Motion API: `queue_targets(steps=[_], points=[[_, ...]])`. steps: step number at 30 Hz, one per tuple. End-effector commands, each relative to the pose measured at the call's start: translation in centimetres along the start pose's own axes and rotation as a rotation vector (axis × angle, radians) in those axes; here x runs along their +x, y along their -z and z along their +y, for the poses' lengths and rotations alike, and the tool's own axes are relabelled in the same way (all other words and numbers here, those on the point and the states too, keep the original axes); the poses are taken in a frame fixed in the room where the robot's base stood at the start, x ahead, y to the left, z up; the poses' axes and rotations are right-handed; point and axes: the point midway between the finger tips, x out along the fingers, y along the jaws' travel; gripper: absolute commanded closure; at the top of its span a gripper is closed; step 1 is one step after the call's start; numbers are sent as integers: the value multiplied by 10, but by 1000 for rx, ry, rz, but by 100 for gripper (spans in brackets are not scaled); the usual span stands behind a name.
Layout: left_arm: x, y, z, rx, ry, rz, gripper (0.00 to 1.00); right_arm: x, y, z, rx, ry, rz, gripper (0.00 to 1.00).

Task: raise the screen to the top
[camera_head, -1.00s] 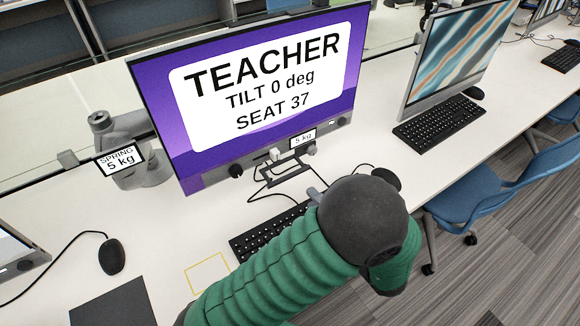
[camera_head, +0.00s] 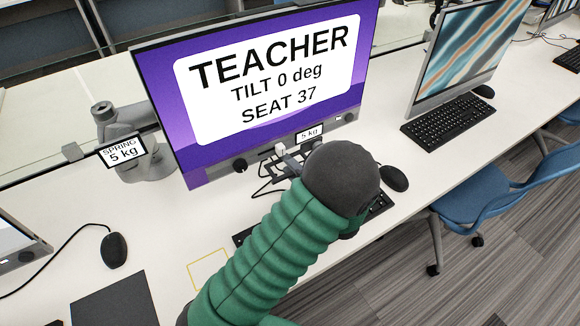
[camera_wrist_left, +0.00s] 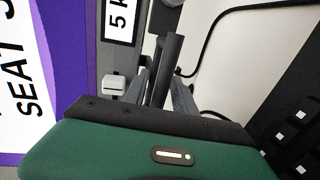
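The screen (camera_head: 262,100) stands over the desk, upright, showing "TEACHER, TILT 0 deg, SEAT 37" on purple. A "5 kg" label (camera_head: 310,133) and a pale knob (camera_head: 281,149) sit on its lower bezel, with a dark handle below, partly hidden by my arm. The screen's edge also shows in the left wrist view (camera_wrist_left: 62,45). My left gripper (camera_head: 292,161) is just below the bezel, by the handle. In the left wrist view its grey fingers (camera_wrist_left: 164,88) are apart, with the dark handle bar (camera_wrist_left: 171,62) seemingly between them; contact is unclear. My right gripper is out of view.
A grey stand arm with a "SPRING 5 kg" label (camera_head: 122,151) is left of the screen. A keyboard (camera_head: 378,203) lies partly under my arm, with a mouse (camera_head: 394,178) beside it. Another monitor (camera_head: 465,60) and a blue chair (camera_head: 490,190) are at right.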

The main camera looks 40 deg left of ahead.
Motion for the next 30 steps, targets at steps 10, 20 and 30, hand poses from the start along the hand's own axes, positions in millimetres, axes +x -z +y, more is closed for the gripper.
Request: queue_targets(steps=[10, 20, 30], points=[[-1, 0, -1, 1, 1, 1, 100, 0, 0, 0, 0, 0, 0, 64], [-2, 0, -1, 1, 3, -1, 100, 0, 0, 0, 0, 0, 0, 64], [-2, -1, -2, 2, 5, -3, 100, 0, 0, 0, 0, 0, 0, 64]])
